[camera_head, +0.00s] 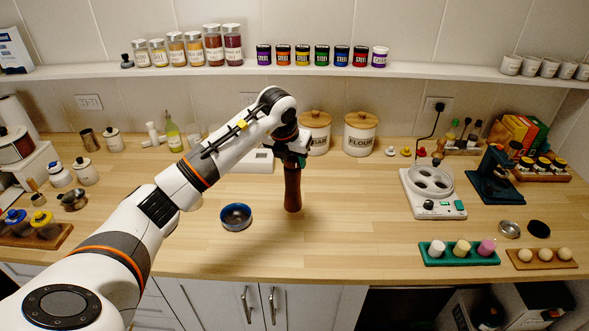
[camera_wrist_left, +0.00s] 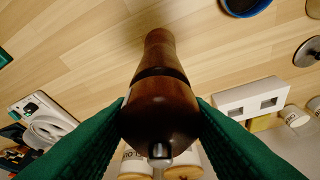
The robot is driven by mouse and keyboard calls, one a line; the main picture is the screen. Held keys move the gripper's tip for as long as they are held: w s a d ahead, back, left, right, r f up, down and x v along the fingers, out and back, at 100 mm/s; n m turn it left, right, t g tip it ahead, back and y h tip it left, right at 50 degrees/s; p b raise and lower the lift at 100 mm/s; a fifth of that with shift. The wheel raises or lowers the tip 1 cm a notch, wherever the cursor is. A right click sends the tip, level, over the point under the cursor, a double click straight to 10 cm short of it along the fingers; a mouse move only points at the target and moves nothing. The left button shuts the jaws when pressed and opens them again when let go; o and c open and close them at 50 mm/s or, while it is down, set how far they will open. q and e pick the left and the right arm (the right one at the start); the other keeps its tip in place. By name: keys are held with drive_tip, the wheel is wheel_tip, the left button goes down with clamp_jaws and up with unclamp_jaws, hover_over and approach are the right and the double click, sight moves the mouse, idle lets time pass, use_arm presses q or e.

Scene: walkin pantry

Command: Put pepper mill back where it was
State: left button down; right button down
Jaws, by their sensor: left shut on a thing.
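The pepper mill (camera_head: 292,188) is dark brown wood and stands upright below my left gripper (camera_head: 292,158) in the head view. In the left wrist view the pepper mill (camera_wrist_left: 160,100) fills the middle, with a metal knob at its top end. The green fingers of my left gripper (camera_wrist_left: 161,110) press on it from both sides. Its lower end is over the counter; I cannot tell whether it touches the wood. My right gripper is in neither view.
A blue bowl (camera_head: 236,217) sits left of the mill. A white egg cooker (camera_head: 432,190) and a green tray (camera_head: 459,253) are to the right. The counter (camera_head: 350,205) right of the mill is clear.

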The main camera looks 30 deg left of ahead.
sight(293, 170)
use_arm(q)
drive_tip(key=shift+d+f+p, duration=0.2)
drive_tip(key=shift+f+p, duration=0.2)
drive_tip(key=shift+f, duration=0.85)
drive_tip(key=shift+a+f, duration=0.1)
drive_tip(key=shift+f, duration=0.5)
drive_tip(key=c, duration=0.8)
unclamp_jaws()
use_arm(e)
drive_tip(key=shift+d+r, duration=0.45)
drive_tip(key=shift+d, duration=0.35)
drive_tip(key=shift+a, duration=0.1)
